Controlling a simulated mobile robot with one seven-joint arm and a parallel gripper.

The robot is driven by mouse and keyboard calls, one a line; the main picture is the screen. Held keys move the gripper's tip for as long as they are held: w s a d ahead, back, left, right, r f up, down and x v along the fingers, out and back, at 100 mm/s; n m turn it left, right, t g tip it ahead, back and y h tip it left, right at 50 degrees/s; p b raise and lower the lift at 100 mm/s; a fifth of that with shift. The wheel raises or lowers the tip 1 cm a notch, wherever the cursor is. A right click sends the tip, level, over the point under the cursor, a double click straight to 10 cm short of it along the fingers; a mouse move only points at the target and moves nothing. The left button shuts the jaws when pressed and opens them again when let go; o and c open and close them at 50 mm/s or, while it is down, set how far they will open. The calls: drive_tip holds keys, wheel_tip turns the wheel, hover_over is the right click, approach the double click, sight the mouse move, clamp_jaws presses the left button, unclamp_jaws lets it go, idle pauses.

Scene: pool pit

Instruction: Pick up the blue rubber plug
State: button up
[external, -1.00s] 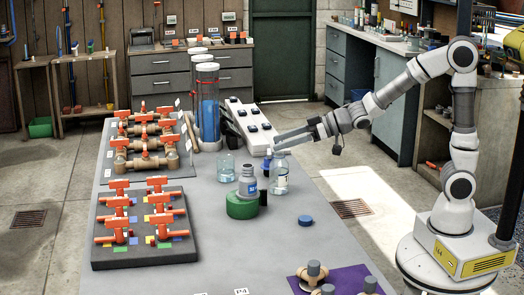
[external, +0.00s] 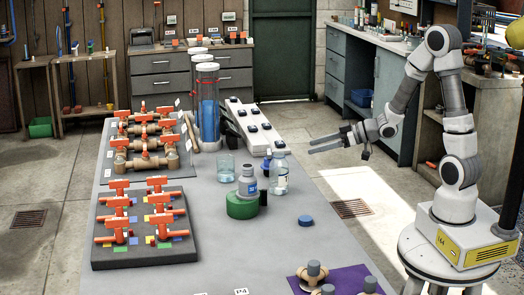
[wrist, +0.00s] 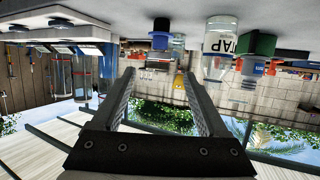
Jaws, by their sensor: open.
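A blue plug-like piece (external: 266,164), likely the rubber plug, stands on the grey table behind a clear bottle (external: 279,175), which partly hides it. In the wrist view, which is upside down, a blue piece with a wider flange (wrist: 161,40) shows beyond the fingers. A flat blue disc (external: 305,221) lies apart on the table's right side; I cannot tell which blue thing is the plug. My gripper (external: 311,146) is open and empty, above and to the right of the bottles, apart from everything. Its two fingers also show in the wrist view (wrist: 162,100).
A labelled bottle (external: 247,180) sits on a green round block (external: 242,206). A glass beaker (external: 226,166) stands behind it. Orange valves on a dark board (external: 145,250) fill the left. A purple mat (external: 345,281) with fittings lies in front. The table's right middle is mostly clear.

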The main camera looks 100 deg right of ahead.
drive_tip(key=b, duration=0.3)
approach(269, 161)
drive_tip(key=w+d, duration=0.1)
drive_tip(key=w+d+f, duration=0.2)
drive_tip(key=w, duration=0.1)
drive_tip(key=shift+d, duration=0.2)
drive_tip(key=x, duration=0.2)
drive_tip(key=b+x, duration=0.1)
drive_tip(key=x, duration=0.1)
drive_tip(key=shift+f, duration=0.35)
drive_tip(key=shift+w+d, duration=0.2)
drive_tip(key=shift+w, duration=0.2)
clamp_jaws()
